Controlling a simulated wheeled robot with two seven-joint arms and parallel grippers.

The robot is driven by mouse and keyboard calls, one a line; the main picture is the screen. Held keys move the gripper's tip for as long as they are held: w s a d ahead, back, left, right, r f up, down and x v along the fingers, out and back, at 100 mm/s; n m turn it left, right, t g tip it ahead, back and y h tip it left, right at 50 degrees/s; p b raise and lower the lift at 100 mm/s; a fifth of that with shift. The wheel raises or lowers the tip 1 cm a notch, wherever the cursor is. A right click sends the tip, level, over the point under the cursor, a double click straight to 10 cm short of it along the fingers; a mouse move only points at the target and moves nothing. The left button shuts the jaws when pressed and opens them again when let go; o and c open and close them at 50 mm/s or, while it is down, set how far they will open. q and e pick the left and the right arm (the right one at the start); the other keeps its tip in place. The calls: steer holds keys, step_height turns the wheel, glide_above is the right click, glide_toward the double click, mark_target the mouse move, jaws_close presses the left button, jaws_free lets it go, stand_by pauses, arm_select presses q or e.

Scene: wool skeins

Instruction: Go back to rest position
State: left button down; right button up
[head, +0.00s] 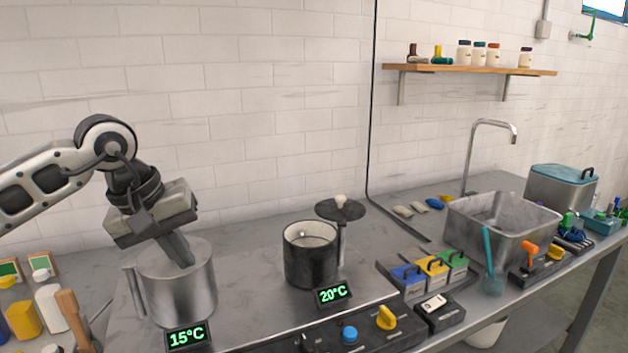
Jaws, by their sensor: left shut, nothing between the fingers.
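My left gripper (182,258) comes in from the left and points down over the opening of a steel pot (185,298) with a side handle. Its fingers are together with nothing visible between them. The fingertips overlap the pot's mouth; I cannot tell whether they are inside it or just above it. My right gripper is not in view.
A dark pot (311,262) stands to the right, beside a dark disc on a post (340,209). Displays read 15°C (187,336) and 20°C (333,293). A metal basin (497,238) and small coloured boxes (432,268) are farther right. Bottles (52,308) crowd the lower left.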

arm_select(q)
steer(key=s+d+f+n+g+h, duration=0.1)
steer(key=s+d+n+h, duration=0.2)
steer(key=d+n+h, duration=0.35)
steer(key=s+d+f+n+h, duration=0.1)
steer(key=s+d+n+h, duration=0.35)
steer(key=d, duration=0.35)
steer(key=s+d+f+n+g+h, duration=0.1)
steer(key=s+d+f+n+h, duration=0.15)
steer(key=d+n+h, duration=0.45)
steer(key=w+a+f+n+t+y, duration=0.1)
steer(key=a+f+n+t+y, duration=0.55)
steer(key=n, duration=0.85)
steer(key=w+a+f+n+t+y, duration=0.1)
steer(key=w+f+n+t+y, duration=0.15)
steer(key=n+t, duration=1)
steer(key=s+a+f+n+g+y, duration=0.4)
steer(key=s+f+n, duration=0.3)
steer(key=f+n, duration=0.3)
steer(key=s+a+f+n+g+y, duration=0.4)
steer(key=s+f+n, duration=0.4)
steer(key=f+n, duration=0.2)
steer(key=shift+s+a+f+g+y, duration=0.15)
steer(key=shift+a+f+g+y, duration=0.2)
steer(key=shift+g, duration=0.45)
